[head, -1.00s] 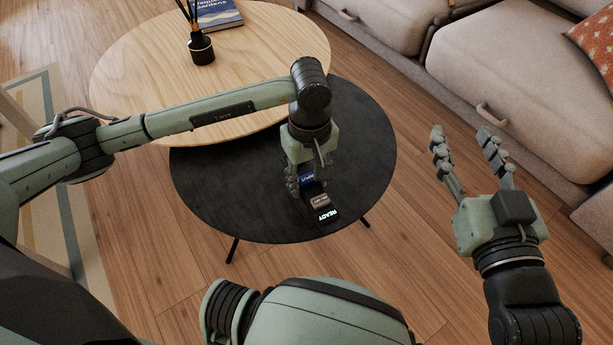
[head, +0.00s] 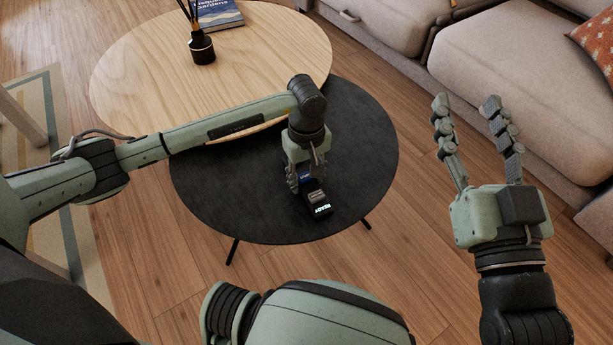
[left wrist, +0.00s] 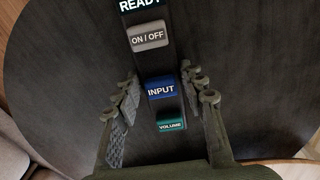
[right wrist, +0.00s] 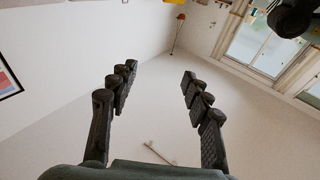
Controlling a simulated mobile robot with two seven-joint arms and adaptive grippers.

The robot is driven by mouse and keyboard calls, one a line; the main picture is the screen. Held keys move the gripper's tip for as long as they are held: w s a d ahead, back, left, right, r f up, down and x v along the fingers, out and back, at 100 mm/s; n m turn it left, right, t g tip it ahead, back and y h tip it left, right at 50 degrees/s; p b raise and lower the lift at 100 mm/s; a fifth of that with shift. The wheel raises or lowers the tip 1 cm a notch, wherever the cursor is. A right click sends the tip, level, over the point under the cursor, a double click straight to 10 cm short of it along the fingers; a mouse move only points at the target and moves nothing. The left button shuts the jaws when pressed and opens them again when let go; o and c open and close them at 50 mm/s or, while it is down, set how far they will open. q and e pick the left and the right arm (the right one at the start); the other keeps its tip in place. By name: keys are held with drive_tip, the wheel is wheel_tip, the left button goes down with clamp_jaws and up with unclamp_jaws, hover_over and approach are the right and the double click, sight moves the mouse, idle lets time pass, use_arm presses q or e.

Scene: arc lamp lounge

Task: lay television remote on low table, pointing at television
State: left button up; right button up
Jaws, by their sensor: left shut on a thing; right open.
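The television remote is a dark slim bar (head: 316,197) with a lit READY display at its near end. In the left wrist view the remote (left wrist: 159,64) shows a grey ON/OFF, a blue INPUT and a teal VOLUME button. My left gripper (head: 306,184) is shut on the remote, with a finger along each side. The remote is over the round black low table (head: 225,205), its display end facing the near side; I cannot tell whether it touches the top. My right gripper (head: 467,108) is open and empty, right of the table. No television is in view.
A higher round wooden table (head: 270,60) overlaps the black one at the back, holding a black reed diffuser (head: 201,47) and a blue book (head: 217,14). A beige sofa (head: 530,90) stands at the right. The black top is clear around the remote.

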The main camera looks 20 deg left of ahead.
drive_tip(key=shift+r, duration=0.1)
use_arm(q)
drive_tip(key=shift+f, duration=0.1)
drive_tip(key=o, duration=1.3)
drive_tip(key=shift+c, duration=0.2)
use_arm(e)
drive_tip(key=shift+s+r+t, duration=0.1)
drive_tip(key=shift+r+t, duration=0.2)
drive_tip(key=shift+r, duration=0.1)
use_arm(q)
wheel_tip(320, 180, up, 12)
drive_tip(key=p, duration=0.1)
use_arm(e)
wheel_tip(320, 180, down, 7)
drive_tip(key=w+d+g+h, duration=0.1)
drive_tip(key=d+g+h, duration=0.1)
drive_tip(key=g, duration=0.1)
drive_tip(key=shift+d, duration=0.2)
